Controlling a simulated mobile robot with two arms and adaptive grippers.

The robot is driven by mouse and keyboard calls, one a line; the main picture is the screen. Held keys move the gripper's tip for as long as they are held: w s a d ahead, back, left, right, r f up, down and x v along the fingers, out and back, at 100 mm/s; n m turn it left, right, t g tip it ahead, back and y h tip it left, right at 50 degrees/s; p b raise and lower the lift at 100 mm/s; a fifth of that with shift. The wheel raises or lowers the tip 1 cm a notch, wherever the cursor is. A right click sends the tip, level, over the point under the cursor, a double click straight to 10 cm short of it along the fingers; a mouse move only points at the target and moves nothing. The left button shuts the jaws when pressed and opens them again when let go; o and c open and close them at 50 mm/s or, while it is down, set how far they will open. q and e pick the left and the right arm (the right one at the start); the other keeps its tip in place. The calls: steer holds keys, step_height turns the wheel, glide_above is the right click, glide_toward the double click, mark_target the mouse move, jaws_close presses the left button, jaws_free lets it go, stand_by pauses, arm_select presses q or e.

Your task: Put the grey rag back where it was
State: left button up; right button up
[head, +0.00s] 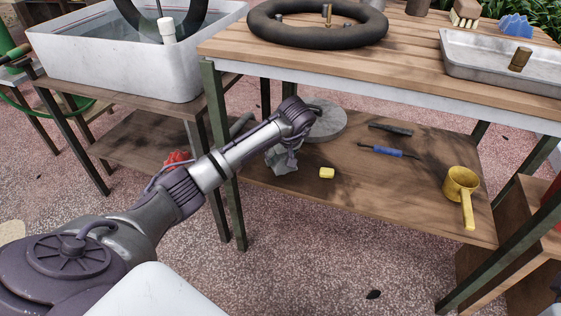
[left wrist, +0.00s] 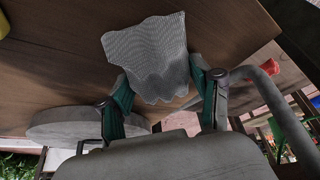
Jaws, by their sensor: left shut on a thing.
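The grey rag (left wrist: 148,55) is a crumpled, woven-looking cloth between the fingers of my left gripper (left wrist: 165,95) in the left wrist view. In the head view the rag (head: 281,162) shows below my left gripper (head: 290,148), over the left part of the wooden lower shelf (head: 372,185) of the bench. My left gripper is shut on the rag. I cannot tell whether the rag's lower edge touches the shelf. My right gripper is in neither view.
On the shelf are a round grey disc (head: 328,122), a small yellow block (head: 326,173), a blue-handled tool (head: 388,151), a dark tool (head: 391,129) and a yellow ladle (head: 461,188). The bench's green leg (head: 234,205) stands close beside my arm. The benchtop (head: 408,52) overhangs the shelf.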

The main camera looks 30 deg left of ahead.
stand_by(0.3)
arm_select(q)
steer(key=o, duration=1)
steer(key=shift+f, duration=0.15)
